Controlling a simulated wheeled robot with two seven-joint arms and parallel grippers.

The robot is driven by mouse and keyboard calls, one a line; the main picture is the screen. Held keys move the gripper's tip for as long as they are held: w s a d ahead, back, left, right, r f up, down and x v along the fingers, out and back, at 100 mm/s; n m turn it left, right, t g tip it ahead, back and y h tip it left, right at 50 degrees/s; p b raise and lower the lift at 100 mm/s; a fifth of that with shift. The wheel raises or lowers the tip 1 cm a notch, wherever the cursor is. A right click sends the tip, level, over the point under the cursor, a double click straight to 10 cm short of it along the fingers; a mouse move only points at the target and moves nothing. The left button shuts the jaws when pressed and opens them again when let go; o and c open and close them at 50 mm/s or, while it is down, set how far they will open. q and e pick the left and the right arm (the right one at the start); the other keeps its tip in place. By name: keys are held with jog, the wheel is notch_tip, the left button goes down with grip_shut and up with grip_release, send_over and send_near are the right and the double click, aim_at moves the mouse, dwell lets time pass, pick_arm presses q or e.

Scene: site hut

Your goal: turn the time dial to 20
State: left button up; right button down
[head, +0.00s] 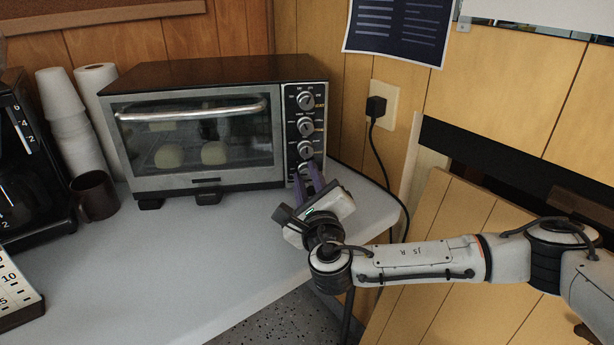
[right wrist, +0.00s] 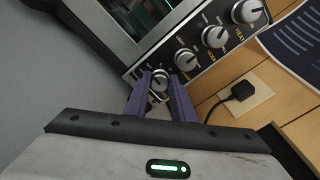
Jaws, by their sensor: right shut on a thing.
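The toaster oven (head: 200,130) stands on the counter with a column of round silver dials on its right-hand panel. The top dial (head: 306,100) is marked HEAT in the right wrist view and the one below it (head: 306,126) MODE. My right gripper (head: 310,172) is at the lowest dial, which shows between the purple fingers in the right wrist view (right wrist: 160,80). The fingers are shut on this lowest dial, one on each side. The fingers partly hide the dial's label and scale, so its setting cannot be read. My left gripper is not in view.
Stacked white cups (head: 72,125), a brown mug (head: 95,195) and a black coffee maker (head: 30,165) stand left of the oven. A black plug and cord (head: 376,107) hang on the wall to the right. The counter (head: 190,260) in front is clear.

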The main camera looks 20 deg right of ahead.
jog(key=shift+m+p, duration=0.55)
jog(key=shift+m, duration=0.65)
jog(key=shift+s+m+p, duration=0.1)
jog(key=shift+m+p, duration=0.25)
jog(key=shift+m, duration=0.45)
jog(key=m+p, duration=0.1)
jog(key=m, duration=0.3)
jog(key=shift+d+f+m, duration=0.1)
jog(key=shift+m, duration=0.2)
jog(key=m, duration=0.3)
jog(key=shift+m, duration=0.3)
jog(key=m, duration=0.3)
jog(key=shift+d+f+m, duration=0.1)
jog(key=shift+m, duration=0.3)
jog(key=m+b, duration=0.1)
jog(key=m, duration=0.6)
jog(key=shift+b, duration=0.35)
jog(key=m, duration=0.3)
jog(key=shift+f+b, duration=0.1)
jog(key=shift+b, duration=0.25)
jog(key=shift+m, duration=0.9)
jog(key=m+b, duration=0.1)
jog(key=m, duration=0.2)
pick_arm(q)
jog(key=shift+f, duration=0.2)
pick_arm(e)
jog(key=shift+m, duration=1.4)
